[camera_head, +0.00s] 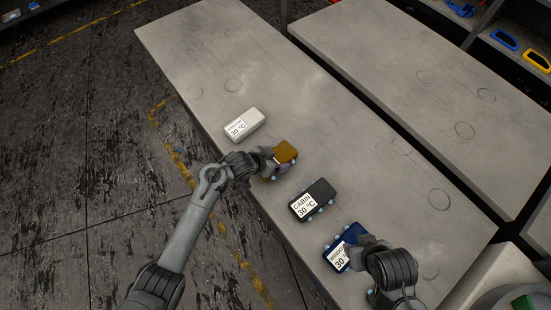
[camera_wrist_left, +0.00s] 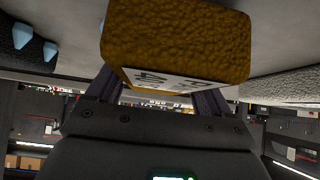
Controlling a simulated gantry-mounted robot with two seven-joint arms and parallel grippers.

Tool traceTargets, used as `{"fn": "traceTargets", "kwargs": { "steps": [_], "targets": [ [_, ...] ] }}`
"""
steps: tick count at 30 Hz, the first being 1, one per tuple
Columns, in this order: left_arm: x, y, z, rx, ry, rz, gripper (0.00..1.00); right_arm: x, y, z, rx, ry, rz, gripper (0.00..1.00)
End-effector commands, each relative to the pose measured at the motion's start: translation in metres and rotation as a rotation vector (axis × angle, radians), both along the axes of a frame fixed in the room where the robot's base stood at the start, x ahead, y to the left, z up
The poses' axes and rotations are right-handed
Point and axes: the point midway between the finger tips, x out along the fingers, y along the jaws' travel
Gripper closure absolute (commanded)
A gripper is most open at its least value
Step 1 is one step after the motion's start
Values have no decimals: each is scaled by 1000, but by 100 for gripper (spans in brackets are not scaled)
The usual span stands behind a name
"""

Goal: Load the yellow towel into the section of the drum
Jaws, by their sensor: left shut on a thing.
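The yellow towel (camera_head: 286,151), a brownish-yellow folded block, is at the near edge of the grey table, between the white towel and the black one. My left gripper (camera_head: 272,163) is shut on it. In the left wrist view the yellow towel (camera_wrist_left: 178,40) fills the top middle, with a white label on its underside, between the dark fingers. I cannot tell whether it touches the table. My right gripper (camera_head: 358,246) is at the blue towel (camera_head: 336,256), overlapping its right side; its fingers are too hidden to tell open from shut. A pale rounded housing with green inside (camera_head: 500,290), possibly the drum, is partly visible bottom right.
A white towel (camera_head: 243,124) labelled 30 °C lies left of the yellow one. A black towel (camera_head: 316,198) labelled CABIN 30 °C lies between my grippers. The table's (camera_head: 240,50) far part is clear. A second bare table (camera_head: 430,90) stands beyond a narrow gap.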

Motion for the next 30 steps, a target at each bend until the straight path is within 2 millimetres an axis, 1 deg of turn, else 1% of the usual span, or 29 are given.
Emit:
{"fn": "traceTargets", "kwargs": {
  "steps": [5, 7, 8, 9, 15, 21, 26, 30],
  "targets": [
    [1, 0, 24, -2, -4, 1, 60, 0, 0, 7, -1, 0, 1, 57],
    [1, 0, 37, -3, -6, 0, 60, 0, -1, 10, -3, 0, 2, 57],
    [-2, -3, 41, -2, -4, -1, 60, 0, -1, 11, -4, 0, 3, 57],
    [-9, -10, 44, -3, -3, -4, 60, 0, -1, 12, -6, 1, 4, 57],
    [-40, -39, 68, -3, -1, -2, 60, 0, -2, 18, -9, -1, 6, 57],
    [-64, -62, 89, -3, -2, -1, 60, 0, -2, 21, -10, 0, 7, 57],
    [-77, -74, 98, -3, -1, -1, 60, 0, -2, 22, -8, 0, 6, 57],
    [-86, -78, 98, 0, 1, 1, 60, 0, -1, 22, -6, 0, 4, 57]
  ]
}}
